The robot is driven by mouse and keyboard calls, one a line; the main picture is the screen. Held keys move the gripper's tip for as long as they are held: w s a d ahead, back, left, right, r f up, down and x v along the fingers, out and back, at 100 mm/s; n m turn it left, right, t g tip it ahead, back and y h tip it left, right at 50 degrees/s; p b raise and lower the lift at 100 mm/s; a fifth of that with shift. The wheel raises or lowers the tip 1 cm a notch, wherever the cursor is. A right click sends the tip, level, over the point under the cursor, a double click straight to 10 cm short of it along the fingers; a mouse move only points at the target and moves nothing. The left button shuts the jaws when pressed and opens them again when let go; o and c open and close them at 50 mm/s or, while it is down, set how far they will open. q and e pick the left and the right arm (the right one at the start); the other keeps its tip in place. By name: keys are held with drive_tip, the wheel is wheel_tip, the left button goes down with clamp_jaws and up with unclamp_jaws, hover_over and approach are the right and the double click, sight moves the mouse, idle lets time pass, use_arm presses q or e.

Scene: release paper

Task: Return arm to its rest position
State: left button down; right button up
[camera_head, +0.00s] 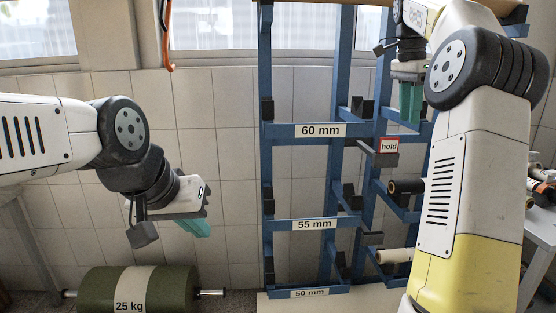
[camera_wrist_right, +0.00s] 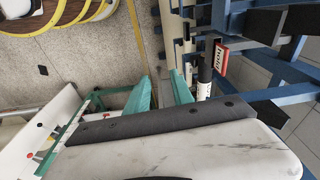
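My left gripper (camera_head: 196,227) hangs at the left in the head view, with teal fingers pointing down and to the right. It is in free air above the dark green roll, and its finger gap is not clear from this side. My right gripper (camera_head: 411,104) is raised high in front of the blue rack (camera_head: 340,90), near its upper right part. The right wrist view shows its two teal fingers (camera_wrist_right: 161,88) apart, with nothing between them. My right arm covers part of the rack's right side.
The rack has plates marked 60 mm (camera_head: 320,130), 55 mm (camera_head: 314,225) and 50 mm (camera_head: 309,293), and a hold sign (camera_head: 389,145). A roll marked 25 kg (camera_head: 172,287) lies at lower left. A white table (camera_head: 540,225) stands at right.

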drive_tip(key=s+a+f+n+t, duration=0.2)
drive_tip(key=s+a+n+t, duration=0.1)
drive_tip(key=s+a+n, duration=0.7)
drive_tip(key=s+a+f+n+t+y, duration=0.2)
drive_tip(key=s+a+f+n, duration=0.4)
drive_tip(key=s+f, duration=0.7)
drive_tip(key=s+a+y, duration=0.1)
drive_tip(key=a, duration=0.1)
drive_tip(key=shift+s+a+t, duration=0.3)
drive_tip(key=shift+a, duration=0.1)
drive_tip(key=shift+f, duration=0.1)
